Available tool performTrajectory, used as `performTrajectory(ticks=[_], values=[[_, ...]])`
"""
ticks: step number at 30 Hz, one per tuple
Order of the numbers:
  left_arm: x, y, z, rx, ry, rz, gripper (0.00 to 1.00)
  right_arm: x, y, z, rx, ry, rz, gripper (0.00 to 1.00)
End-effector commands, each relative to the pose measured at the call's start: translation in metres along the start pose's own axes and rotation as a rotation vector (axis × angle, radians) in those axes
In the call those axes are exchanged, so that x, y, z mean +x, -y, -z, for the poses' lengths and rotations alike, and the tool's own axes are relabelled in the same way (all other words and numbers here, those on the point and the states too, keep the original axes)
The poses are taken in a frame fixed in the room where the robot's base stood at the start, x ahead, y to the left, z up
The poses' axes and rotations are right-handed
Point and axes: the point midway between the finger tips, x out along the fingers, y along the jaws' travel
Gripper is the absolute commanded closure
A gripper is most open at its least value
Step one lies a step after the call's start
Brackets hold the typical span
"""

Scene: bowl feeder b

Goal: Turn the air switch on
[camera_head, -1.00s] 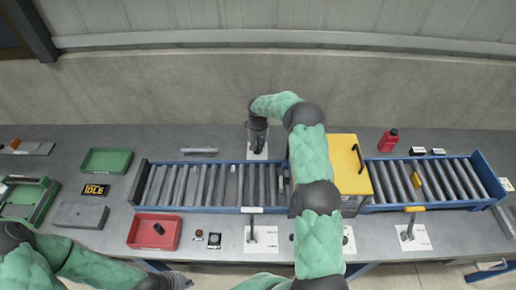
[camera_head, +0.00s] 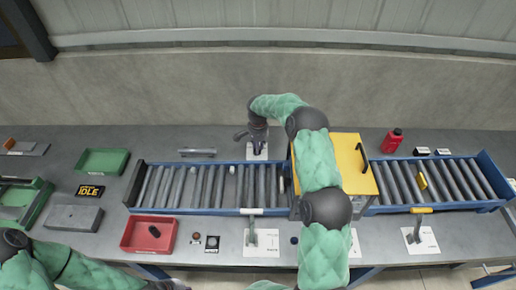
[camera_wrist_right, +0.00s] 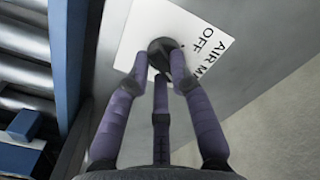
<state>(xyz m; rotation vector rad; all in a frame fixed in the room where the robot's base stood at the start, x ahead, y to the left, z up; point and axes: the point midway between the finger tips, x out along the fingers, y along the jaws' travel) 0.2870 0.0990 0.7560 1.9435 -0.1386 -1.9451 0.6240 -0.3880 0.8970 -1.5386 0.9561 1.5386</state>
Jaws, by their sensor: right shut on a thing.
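The air switch is a dark round knob (camera_wrist_right: 160,46) on a white plate (camera_wrist_right: 136,30) in the right wrist view. The plate's printed letters include "AIR" and "OFF"; the rest is cut off or covered. My right gripper (camera_wrist_right: 162,62) has its fingers shut around the knob, which they partly hide. In the head view my right gripper (camera_head: 257,147) points down at the white plate (camera_head: 250,155) behind the roller conveyor. My left gripper (camera_head: 170,286) is at the bottom edge, partly cut off, so its fingers are unclear.
The roller conveyor (camera_head: 205,187) with blue rails runs in front of the plate. A yellow-topped box (camera_head: 348,165) stands right of it, close to my right arm. A red bottle (camera_head: 392,140), red tray (camera_head: 148,235), green tray (camera_head: 103,161) and upright levers (camera_head: 252,230) stand around.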

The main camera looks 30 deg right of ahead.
Motion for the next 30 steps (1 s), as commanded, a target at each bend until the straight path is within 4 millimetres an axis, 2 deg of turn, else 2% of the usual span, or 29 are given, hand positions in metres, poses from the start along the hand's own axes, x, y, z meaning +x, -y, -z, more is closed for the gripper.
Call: performTrajectory(ticks=[12,30], values=[[0.006,0.0021,0.0003,0.0,0.0,0.0,1.0,0.0004,0.0002,-0.0011,0.205,0.0,0.0,1.0],[0.0065,0.0023,0.0003,0.0,0.0,0.0,1.0,-0.0003,0.0003,-0.001,0.24,0.0,0.001,1.0]])
